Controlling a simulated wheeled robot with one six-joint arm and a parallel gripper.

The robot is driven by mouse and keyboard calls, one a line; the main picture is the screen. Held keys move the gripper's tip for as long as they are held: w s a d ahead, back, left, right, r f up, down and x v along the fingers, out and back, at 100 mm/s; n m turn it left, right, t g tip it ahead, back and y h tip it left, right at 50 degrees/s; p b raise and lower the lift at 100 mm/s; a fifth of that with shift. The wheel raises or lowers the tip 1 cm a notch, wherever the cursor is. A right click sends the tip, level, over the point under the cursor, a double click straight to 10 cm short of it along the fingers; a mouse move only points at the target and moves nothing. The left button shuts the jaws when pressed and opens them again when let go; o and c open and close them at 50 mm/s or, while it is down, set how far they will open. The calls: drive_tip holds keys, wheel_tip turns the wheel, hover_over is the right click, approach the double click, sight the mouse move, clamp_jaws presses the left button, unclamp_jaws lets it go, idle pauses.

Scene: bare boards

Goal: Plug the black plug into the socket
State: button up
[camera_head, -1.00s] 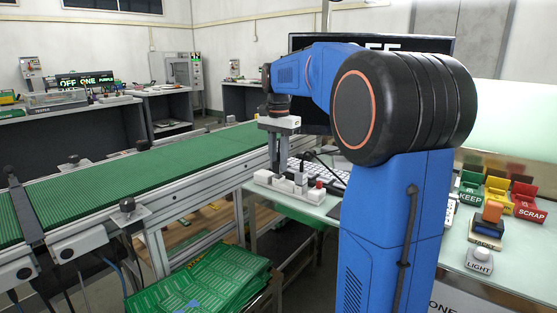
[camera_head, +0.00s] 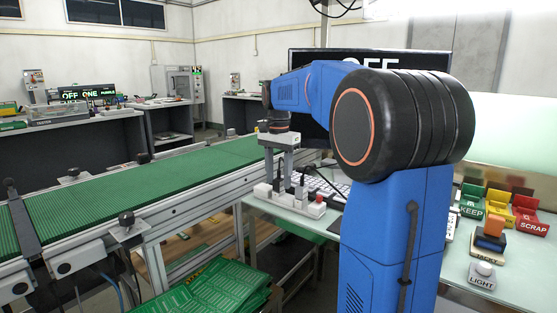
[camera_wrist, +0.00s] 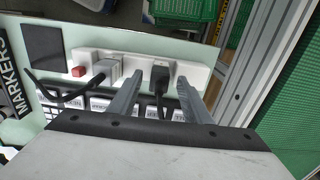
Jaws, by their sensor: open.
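The black plug (camera_wrist: 160,77) is at the white power strip (camera_wrist: 187,72) in the wrist view, with its dark cable running toward my gripper. Whether its pins are seated in a socket cannot be told. My gripper (camera_wrist: 160,80) is open, one finger on each side of the black plug, with visible gaps. A grey plug (camera_wrist: 106,70) with a black cable is on the strip to the left, just outside the left finger. In the head view, my gripper (camera_head: 279,181) points down over the strip (camera_head: 262,190); the black plug is hard to make out there.
A red switch (camera_wrist: 78,71) is at the strip's left end. A keyboard (camera_wrist: 100,103) lies close to the strip. The green conveyor (camera_head: 140,185) runs alongside the table. Labelled bins (camera_head: 500,206) and a light button (camera_head: 484,270) are at the right.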

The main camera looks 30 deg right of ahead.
wheel_tip(320, 180, up, 17)
idle(0.5)
idle(0.4)
drive_tip(key=s+a+f+n+t, duration=0.1)
drive_tip(key=s+a+f+n, duration=0.4)
drive_tip(key=s, duration=0.3)
drive_tip(key=s+a+f+n+t, duration=0.1)
drive_tip(key=s+a+f+n, duration=0.1)
drive_tip(key=s+a+f, duration=0.5)
drive_tip(key=s+a+f+n+t, duration=0.1)
drive_tip(key=s+a+f+n, duration=0.1)
drive_tip(key=s+f, duration=0.5)
drive_tip(key=s+a+f+n+t, duration=0.1)
drive_tip(key=s+f+n, duration=0.3)
drive_tip(key=s+f, duration=0.4)
wheel_tip(320, 180, down, 5)
drive_tip(key=shift+a+f+n+t, duration=0.15)
drive_tip(key=shift+a+n+t, duration=0.2)
drive_tip(key=shift+n+t, duration=0.05)
drive_tip(key=shift+s, duration=0.1)
